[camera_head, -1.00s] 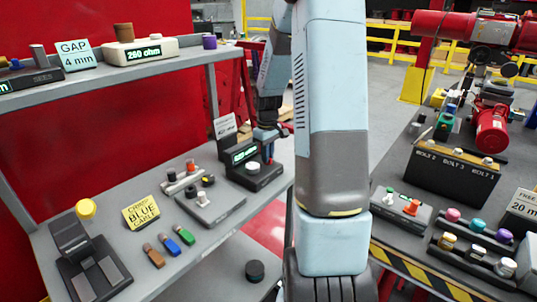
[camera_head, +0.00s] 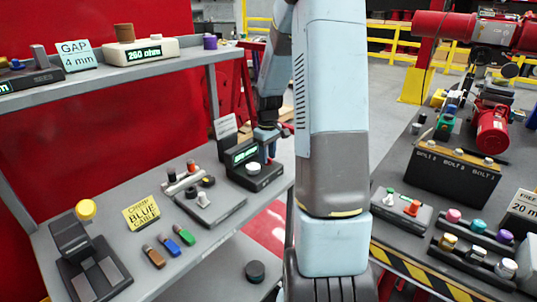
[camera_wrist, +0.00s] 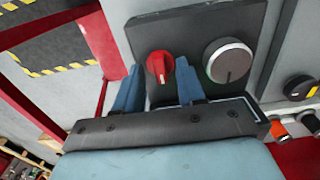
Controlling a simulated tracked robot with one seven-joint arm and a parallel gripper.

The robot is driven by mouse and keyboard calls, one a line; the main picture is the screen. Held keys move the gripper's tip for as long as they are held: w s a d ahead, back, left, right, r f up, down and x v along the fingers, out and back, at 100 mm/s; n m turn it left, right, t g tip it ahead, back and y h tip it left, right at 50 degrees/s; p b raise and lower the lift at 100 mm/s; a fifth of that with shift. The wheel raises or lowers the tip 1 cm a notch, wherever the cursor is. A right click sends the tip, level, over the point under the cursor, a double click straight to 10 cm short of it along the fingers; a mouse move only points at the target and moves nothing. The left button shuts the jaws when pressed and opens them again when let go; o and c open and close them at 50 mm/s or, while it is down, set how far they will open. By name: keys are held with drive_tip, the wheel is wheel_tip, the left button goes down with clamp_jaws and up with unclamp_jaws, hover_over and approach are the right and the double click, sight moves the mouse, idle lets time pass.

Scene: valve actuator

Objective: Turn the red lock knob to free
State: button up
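The red lock knob (camera_wrist: 160,66) has a pale line on its face and sits on a dark panel (camera_wrist: 190,28), beside a larger silver knob (camera_wrist: 229,61). My gripper (camera_wrist: 159,68) is open, with its blue fingers on either side of the red knob. A gap shows between the knob and each finger, so neither seems to touch it. In the head view my gripper (camera_head: 268,158) is down at the right side of a black box with a green display (camera_head: 244,154) and a white-topped knob (camera_head: 253,168). The red knob cannot be made out there.
A grey panel with small knobs (camera_head: 212,208) stands left of the box on the grey bench. A card (camera_head: 225,126) stands behind the box. A yellow "CRIMP BLUE CABLE" sign (camera_head: 141,212) and several coloured pieces are further left. Another bench (camera_head: 395,160) is at the right.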

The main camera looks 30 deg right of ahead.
drive_tip(key=shift+r, duration=0.1)
wheel_tip(320, 180, up, 14)
drive_tip(key=shift+f, duration=0.25)
idle(0.7)
drive_tip(key=s+a+r+m+t+h, duration=0.1)
drive_tip(key=s+a+r+m+t, duration=0.15)
drive_tip(key=s+a+r, duration=0.8)
drive_tip(key=s+a+t, duration=0.1)
drive_tip(key=s+a, duration=0.2)
drive_tip(key=s, duration=0.5)
drive_tip(key=s+a+m+t+y, duration=0.1)
drive_tip(key=s+a, duration=0.3)
drive_tip(key=s, duration=0.4)
drive_tip(key=shift+s+f+t, duration=0.15)
drive_tip(key=shift+f+t, duration=0.15)
drive_tip(key=shift+t, duration=0.25)
